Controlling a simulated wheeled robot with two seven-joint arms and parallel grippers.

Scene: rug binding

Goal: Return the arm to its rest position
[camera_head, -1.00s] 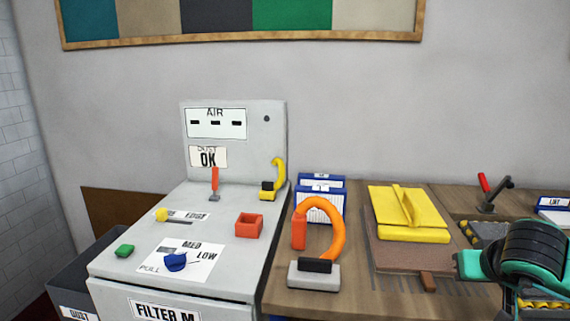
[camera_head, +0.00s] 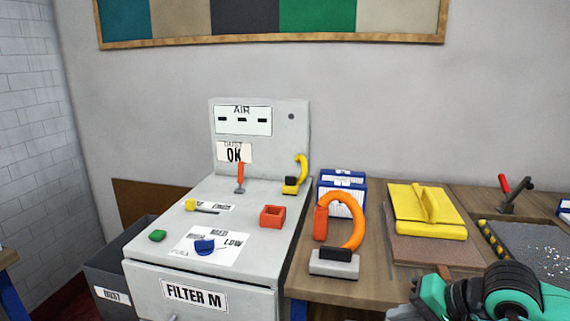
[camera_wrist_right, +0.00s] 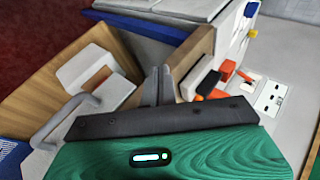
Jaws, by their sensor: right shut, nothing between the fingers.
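My right arm comes in at the lower right of the head view, green and black. The end of my right gripper (camera_head: 402,312) is low at the picture's bottom edge, in front of the wooden bench (camera_head: 318,287). In the right wrist view the two grey fingers of the right gripper (camera_wrist_right: 157,84) lie together, shut with nothing between them. The gripper appears apart from the things on the bench. My left gripper is not in view.
A grey cabinet (camera_head: 150,250) with an orange lever (camera_head: 240,175), a red square holder (camera_head: 272,216) and a blue knob (camera_head: 204,247) stands left of the bench. An orange hose tool (camera_head: 352,225) and a yellow block (camera_head: 427,212) are on the bench. A dark bin (camera_head: 105,265) stands at left.

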